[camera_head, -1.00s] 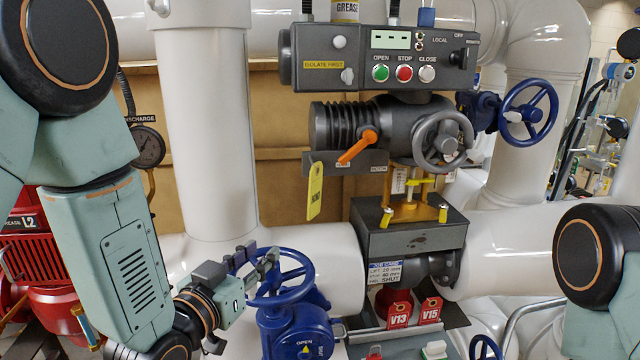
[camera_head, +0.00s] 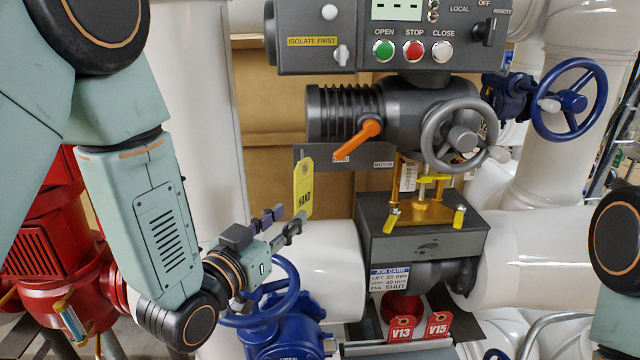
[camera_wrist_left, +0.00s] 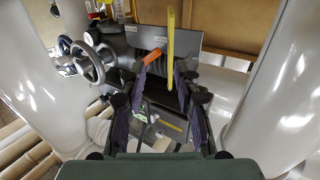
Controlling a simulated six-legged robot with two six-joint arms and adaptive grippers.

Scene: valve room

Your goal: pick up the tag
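In the left wrist view the tag (camera_wrist_left: 170,50) shows nearly edge-on as a narrow yellow strip. My left gripper (camera_head: 285,219) is open, its fingertips close to the tag's lower end. In the left wrist view the tag's lower end lines up with the gap between the open fingers of my left gripper (camera_wrist_left: 162,82). I cannot tell whether a finger touches it. My right gripper is out of view.
A blue handwheel (camera_head: 264,296) stands just below my left gripper. The orange lever (camera_head: 357,139), grey handwheel (camera_head: 461,137) and control box (camera_head: 400,40) are above and right of the tag. Red tags V13 (camera_head: 401,328) and V15 (camera_head: 438,325) hang lower down. A white pipe (camera_head: 330,255) runs behind.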

